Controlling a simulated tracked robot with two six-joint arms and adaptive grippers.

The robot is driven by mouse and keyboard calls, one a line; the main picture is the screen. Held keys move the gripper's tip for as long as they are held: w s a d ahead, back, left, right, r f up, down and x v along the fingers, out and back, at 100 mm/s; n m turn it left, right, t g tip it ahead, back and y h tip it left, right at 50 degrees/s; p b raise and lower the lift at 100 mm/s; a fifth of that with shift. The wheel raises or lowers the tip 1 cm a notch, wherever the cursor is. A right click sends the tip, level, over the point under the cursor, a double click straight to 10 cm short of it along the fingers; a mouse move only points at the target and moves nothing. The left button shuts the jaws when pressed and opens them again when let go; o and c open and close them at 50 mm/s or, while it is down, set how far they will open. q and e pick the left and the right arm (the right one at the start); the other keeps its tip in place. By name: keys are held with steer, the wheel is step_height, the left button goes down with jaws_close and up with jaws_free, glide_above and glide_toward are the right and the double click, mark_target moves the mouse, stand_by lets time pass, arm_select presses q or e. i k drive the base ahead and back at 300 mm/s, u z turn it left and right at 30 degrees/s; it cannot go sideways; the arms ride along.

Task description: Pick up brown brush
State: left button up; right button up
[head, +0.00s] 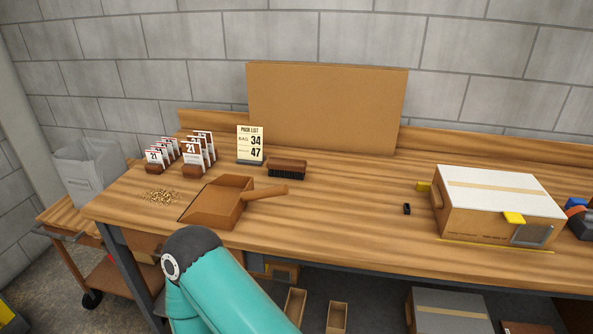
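The brown brush (287,168) lies on the wooden table, left of the picture's middle. It has a brown wooden back on top and dark bristles facing down onto the table. It lies just behind the brown dustpan (216,202), whose handle points right, below the brush. Nothing holds the brush. One teal arm link of mine shows at the bottom, in front of the table and overlapping its front edge. Neither of my grippers shows in the head view.
A pack list sign (250,144) stands close to the brush's left, with numbered cards (200,150) farther left. Crumbs (161,197) lie left of the dustpan. A cardboard panel (325,108) stands behind. A carton (497,205) sits at right. The table's middle is mostly clear.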

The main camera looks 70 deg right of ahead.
mark_target(279, 167)
steer(key=z, duration=1.25)
steer(key=k, duration=0.4)
steer(key=z, duration=0.2)
steer(key=i, duration=0.5)
steer(key=u, duration=0.1)
